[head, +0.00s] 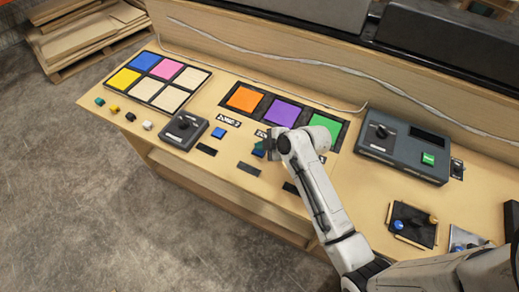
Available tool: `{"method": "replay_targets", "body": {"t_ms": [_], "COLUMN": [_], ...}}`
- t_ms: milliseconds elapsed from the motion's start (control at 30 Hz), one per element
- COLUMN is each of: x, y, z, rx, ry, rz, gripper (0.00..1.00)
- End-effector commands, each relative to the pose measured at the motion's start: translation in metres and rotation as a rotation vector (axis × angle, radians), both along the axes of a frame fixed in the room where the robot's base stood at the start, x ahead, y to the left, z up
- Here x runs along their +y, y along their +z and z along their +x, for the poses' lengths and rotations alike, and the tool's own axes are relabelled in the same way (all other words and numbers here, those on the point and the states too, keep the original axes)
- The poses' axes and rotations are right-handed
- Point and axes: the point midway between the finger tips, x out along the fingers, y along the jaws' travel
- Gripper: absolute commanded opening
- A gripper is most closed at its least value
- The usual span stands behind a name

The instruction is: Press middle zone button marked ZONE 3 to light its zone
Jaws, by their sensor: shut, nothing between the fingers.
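A middle panel holds three lit-looking tiles: orange (244,97), purple (283,111) and green (324,127). In front of it, a label that seems to read ZONE 2 (228,121) sits by a blue button (218,133). The middle label (262,133) is partly hidden by my arm, and its number cannot be read. A blue-teal button (258,149) shows beside my gripper (267,150). My gripper is shut and empty, close over or at this button; whether they touch cannot be told. The right-hand label and its button are mostly hidden behind my arm.
A left panel (135,92) has blue, pink, yellow and cream tiles, with small coloured knobs in front. A dark knob box (181,130) stands between the panels. A larger grey box (404,145) with a green button is at right. Black plates (248,169) lie along the front edge.

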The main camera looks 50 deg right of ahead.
Motion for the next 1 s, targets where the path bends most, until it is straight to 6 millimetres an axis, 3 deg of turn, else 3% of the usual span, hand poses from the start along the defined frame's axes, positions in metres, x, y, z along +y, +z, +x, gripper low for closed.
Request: {"method": "replay_targets", "body": {"t_ms": [533, 1000], "x": [0.0002, 0.0006], "y": [-0.0068, 0.0011], "z": [-0.0001, -0.0002], "rx": [0.001, 0.002], "ry": [0.001, 0.001], "rz": [0.000, 0.001], "gripper": [0.00, 0.00]}}
